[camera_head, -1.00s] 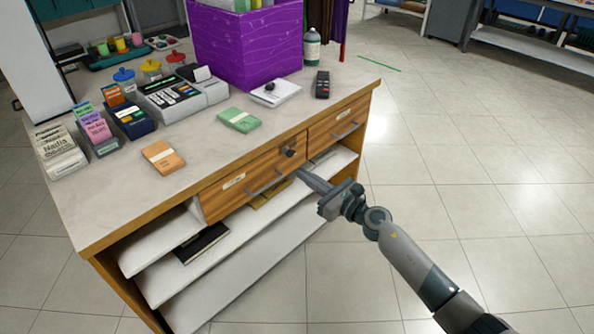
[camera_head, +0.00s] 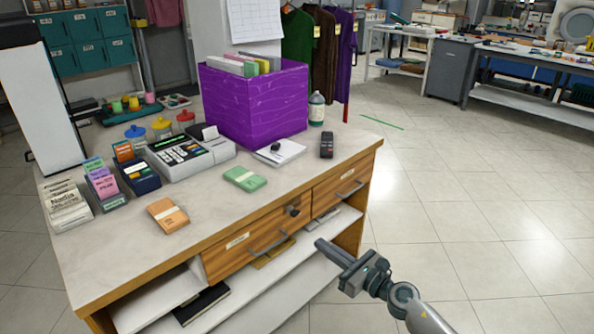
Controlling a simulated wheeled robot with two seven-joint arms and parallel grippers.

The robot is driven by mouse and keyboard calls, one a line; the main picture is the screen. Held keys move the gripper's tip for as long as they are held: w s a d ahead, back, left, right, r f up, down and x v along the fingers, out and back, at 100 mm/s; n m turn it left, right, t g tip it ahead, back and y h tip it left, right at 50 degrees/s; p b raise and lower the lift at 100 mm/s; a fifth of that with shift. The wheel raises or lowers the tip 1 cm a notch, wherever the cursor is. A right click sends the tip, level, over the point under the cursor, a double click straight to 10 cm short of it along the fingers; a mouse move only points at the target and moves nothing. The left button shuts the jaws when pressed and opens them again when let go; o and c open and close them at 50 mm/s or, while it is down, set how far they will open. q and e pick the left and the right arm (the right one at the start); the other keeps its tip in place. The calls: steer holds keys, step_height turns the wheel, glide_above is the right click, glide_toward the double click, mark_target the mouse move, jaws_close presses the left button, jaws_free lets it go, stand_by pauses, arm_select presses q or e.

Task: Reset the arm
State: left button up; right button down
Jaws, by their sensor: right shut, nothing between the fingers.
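My right gripper (camera_head: 327,250) shows at the lower middle, in front of the counter's right drawer side and over the floor. Its fingers are together with nothing between them, pointing up and left toward the counter. It appears apart from the drawers. My right arm (camera_head: 425,318) runs from it to the bottom edge, right of the middle. My left arm and left gripper are not in view.
The wooden counter (camera_head: 90,263) has a left drawer (camera_head: 225,265) and a right drawer (camera_head: 325,200), both seeming shut. On top are a purple box (camera_head: 250,105), a cash register (camera_head: 180,155) and banknote bundles (camera_head: 245,179). Tiled floor (camera_head: 470,230) at right is free.

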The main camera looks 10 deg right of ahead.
steer(key=s+d+f+m+h+p, duration=0.35)
steer(key=s+f+m, duration=0.25)
steer(key=f+m, duration=0.5)
steer(key=s+d+f+m+h+p, duration=0.3)
steer(key=s+f+m+h, duration=0.25)
steer(key=f+m, duration=0.55)
arm_select(q)
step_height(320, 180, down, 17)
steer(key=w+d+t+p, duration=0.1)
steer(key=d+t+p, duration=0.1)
steer(key=p, duration=0.2)
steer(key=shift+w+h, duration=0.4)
arm_select(e)
steer(key=s+f+m+g, duration=0.3)
steer(key=s+f+m, duration=0.2)
steer(key=s, duration=0.5)
steer(key=s+a+f+m+g, duration=0.1)
steer(key=s+f+m+g, duration=0.2)
steer(key=s+f+m, duration=0.2)
steer(key=s+a+f+m+g, duration=0.1)
steer(key=s+f+m, duration=0.5)
steer(key=s, duration=1)
steer(key=m+g, duration=0.1)
steer(key=m, duration=0.2)
steer(key=shift+g+h, duration=0.4)
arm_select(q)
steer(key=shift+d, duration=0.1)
arm_select(e)
steer(key=shift+w, duration=0.1)
